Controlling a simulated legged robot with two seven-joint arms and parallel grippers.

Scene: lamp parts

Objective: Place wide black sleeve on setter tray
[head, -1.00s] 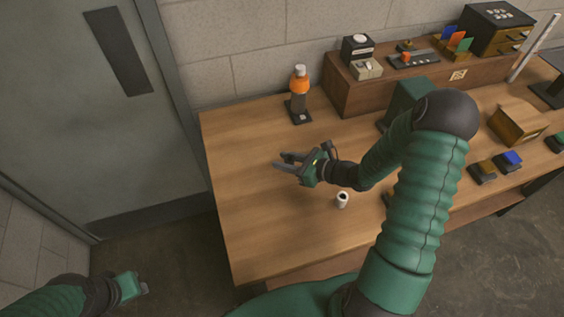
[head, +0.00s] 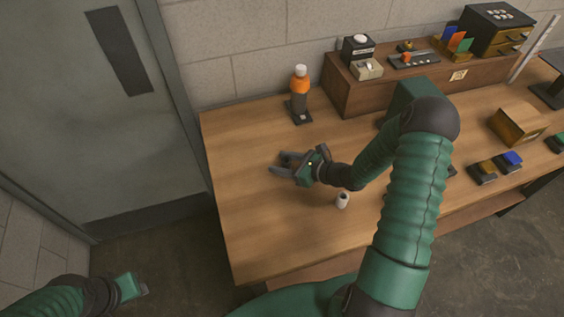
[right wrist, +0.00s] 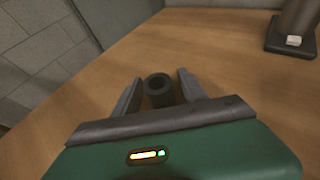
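The wide black sleeve (right wrist: 159,86) stands upright on the wooden table in the right wrist view, its round opening facing up. My right gripper (head: 276,163) is low over the left part of the table. Its fingers are open, one on each side of the sleeve, with a narrow gap on both sides in the right wrist view (right wrist: 158,84). In the head view the sleeve is mostly hidden by the gripper. I cannot tell for certain which item is the setter tray. My left gripper (head: 142,290) hangs off the table at lower left; its fingers are unclear.
A small white cylinder (head: 342,200) stands near my right wrist. An orange and grey bottle-like item (head: 300,86) stands on a black base behind. A wooden riser (head: 350,97) carries a dark slotted tray (head: 414,61) and other parts. Bare table (head: 240,200) lies left of the gripper.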

